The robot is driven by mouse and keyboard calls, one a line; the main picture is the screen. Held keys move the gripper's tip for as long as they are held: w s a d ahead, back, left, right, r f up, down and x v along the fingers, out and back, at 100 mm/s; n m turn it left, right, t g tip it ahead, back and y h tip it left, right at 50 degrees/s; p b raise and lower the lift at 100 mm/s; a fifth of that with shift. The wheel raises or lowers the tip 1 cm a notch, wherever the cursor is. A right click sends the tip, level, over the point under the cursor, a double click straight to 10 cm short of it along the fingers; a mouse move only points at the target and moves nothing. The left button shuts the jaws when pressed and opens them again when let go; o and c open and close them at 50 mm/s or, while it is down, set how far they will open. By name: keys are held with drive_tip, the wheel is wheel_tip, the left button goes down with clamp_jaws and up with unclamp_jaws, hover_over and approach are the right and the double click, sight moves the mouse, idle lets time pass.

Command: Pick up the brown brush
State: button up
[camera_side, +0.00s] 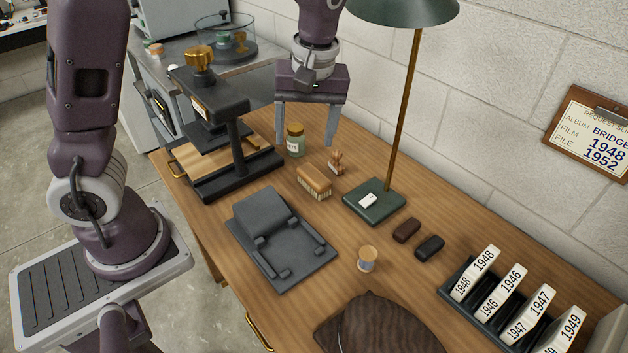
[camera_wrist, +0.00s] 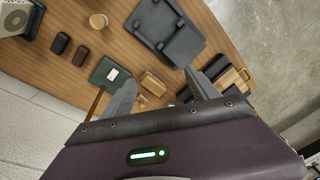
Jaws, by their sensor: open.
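The brown brush (camera_side: 314,180) has a brown wooden back and pale bristles. It stands on the wooden desk (camera_side: 290,318), bristles down, between the grey cradle and the green lamp base. My gripper (camera_side: 304,139) is open and empty, above the desk and behind the brush, apart from it. In the wrist view the brush (camera_wrist: 153,84) lies just beyond the two fingertips of my gripper (camera_wrist: 160,85), partly near the left finger.
A small jar (camera_side: 295,140) and a wooden stamp (camera_side: 336,163) stand close to the brush. A black press (camera_side: 240,165) stands left, a green-shaded lamp with a base (camera_side: 374,213) right. The grey cradle (camera_side: 280,250), a spool (camera_side: 368,258) and two dark cases (camera_side: 406,230) lie nearer the front.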

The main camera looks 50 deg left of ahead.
drive_tip(key=w+a+f+n+g+y, duration=0.1)
drive_tip(key=w+a+f+n+y, duration=0.15)
drive_tip(key=f, duration=0.45)
drive_tip(key=w+a+f+n+g+y, duration=0.1)
drive_tip(key=w+f+n+y, duration=0.2)
drive_tip(key=f, duration=0.4)
drive_tip(key=t+y, duration=0.3)
drive_tip(key=y, duration=0.3)
approach(314, 179)
drive_tip(key=shift+n, duration=0.45)
drive_tip(key=x, duration=0.3)
drive_tip(key=w+x, duration=0.1)
drive_tip(key=x, duration=0.1)
drive_tip(key=shift+d+f, duration=0.1)
drive_tip(key=shift+f, duration=0.1)
drive_tip(key=shift+s+f, duration=0.1)
drive_tip(key=shift+f, duration=0.15)
drive_tip(key=x, duration=0.7)
drive_tip(key=shift+f, duration=0.2)
drive_tip(key=c, duration=1.5)
